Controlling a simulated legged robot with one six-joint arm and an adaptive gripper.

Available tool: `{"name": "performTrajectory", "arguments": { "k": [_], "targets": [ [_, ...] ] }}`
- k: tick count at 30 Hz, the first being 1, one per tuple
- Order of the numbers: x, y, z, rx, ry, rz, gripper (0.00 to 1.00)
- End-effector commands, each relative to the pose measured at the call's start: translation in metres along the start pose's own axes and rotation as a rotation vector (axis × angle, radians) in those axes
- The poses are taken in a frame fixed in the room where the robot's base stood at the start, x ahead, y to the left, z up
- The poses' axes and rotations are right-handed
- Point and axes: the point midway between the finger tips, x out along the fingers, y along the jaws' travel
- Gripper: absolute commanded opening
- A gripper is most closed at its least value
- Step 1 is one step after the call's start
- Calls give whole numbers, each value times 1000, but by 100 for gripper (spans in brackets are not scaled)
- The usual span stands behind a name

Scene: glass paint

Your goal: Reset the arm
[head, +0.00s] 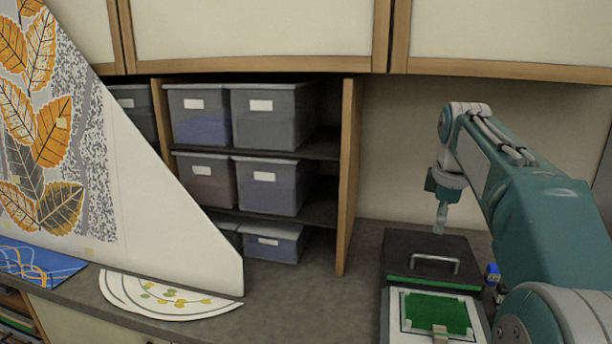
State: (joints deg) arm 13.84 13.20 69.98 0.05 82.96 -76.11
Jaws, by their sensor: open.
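My arm reaches in from the lower right, with its teal links bent up and then over to the left. My gripper (440,219) hangs from the arm's end and points down. It is open, and I see nothing held in it. It shows small and nearly edge-on, so the gap between its fingers is hard to make out. In the picture its tips overlap the back edge of a dark press-like box (412,250) with a metal handle; I cannot tell the height between them.
A green panel in a white frame (408,318) lies in front of the box. A small blue-capped bottle (492,272) stands to its right. Shelves hold several grey bins (272,128). A leaf-patterned panel (160,200) leans at left above a white round sheet (165,301). The mid-counter is clear.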

Motion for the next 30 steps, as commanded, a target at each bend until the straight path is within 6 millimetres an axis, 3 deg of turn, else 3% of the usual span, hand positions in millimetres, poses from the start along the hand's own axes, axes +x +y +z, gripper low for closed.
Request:
{"name": "performTrajectory", "arguments": {
  "k": [6, 14, 20, 30],
  "targets": [
    [-13, -60, -9, 211, 31, 43, 51],
    [-11, -137, -9, 467, 83, 81, 51],
    [2, -198, -3, 665, 134, 98, 51],
    [48, -296, 16, 988, 231, 99, 51]
  ]
}}
